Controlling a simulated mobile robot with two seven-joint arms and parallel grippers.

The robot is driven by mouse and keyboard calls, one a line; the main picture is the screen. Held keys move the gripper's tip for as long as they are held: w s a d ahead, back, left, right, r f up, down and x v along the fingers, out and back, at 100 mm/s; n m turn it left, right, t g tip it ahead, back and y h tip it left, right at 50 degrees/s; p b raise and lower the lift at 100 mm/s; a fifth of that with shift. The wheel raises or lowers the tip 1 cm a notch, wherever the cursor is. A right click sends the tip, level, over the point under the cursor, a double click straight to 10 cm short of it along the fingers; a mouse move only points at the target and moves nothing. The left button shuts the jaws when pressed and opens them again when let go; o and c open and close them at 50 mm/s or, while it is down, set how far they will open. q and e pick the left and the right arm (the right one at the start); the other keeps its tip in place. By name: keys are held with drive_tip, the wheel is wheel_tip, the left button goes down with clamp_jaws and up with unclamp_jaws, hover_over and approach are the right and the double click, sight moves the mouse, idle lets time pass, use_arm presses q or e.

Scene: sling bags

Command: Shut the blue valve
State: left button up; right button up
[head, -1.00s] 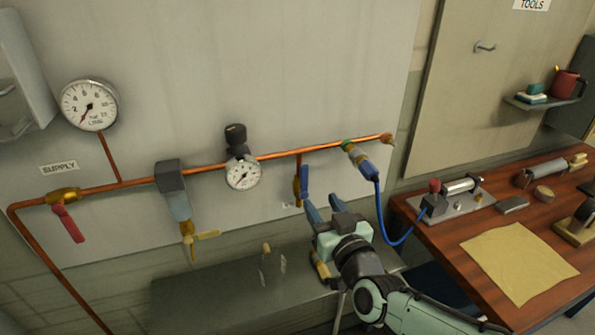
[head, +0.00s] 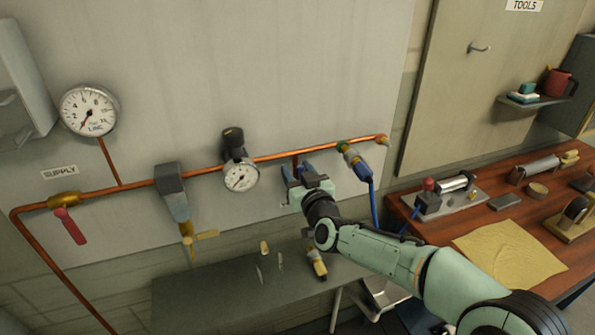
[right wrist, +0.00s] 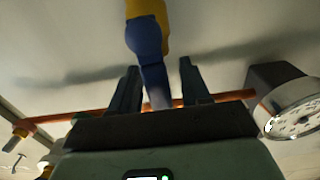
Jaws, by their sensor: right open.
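The blue valve has a brass-yellow body (right wrist: 145,10) and a blue lever (right wrist: 148,45), both at the top middle of the right wrist view. In the head view my right gripper (head: 303,172) covers most of it, below the short copper branch pipe (head: 295,160). The gripper is open. Its two dark fingers show in the right wrist view (right wrist: 158,88), one on each side of the lever, with visible gaps. I cannot tell how deep the lever sits between them. My left gripper is not in view.
The copper pipe (head: 135,184) runs along the wall with a red-handled valve (head: 69,226), a regulator gauge (head: 241,177) and a round gauge (head: 88,110). A blue hose (head: 374,203) hangs at right. A grey bench (head: 220,295) lies below; a wooden table (head: 460,215) is at right.

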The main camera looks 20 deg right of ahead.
drive_tip(key=shift+c, duration=0.3)
clamp_jaws()
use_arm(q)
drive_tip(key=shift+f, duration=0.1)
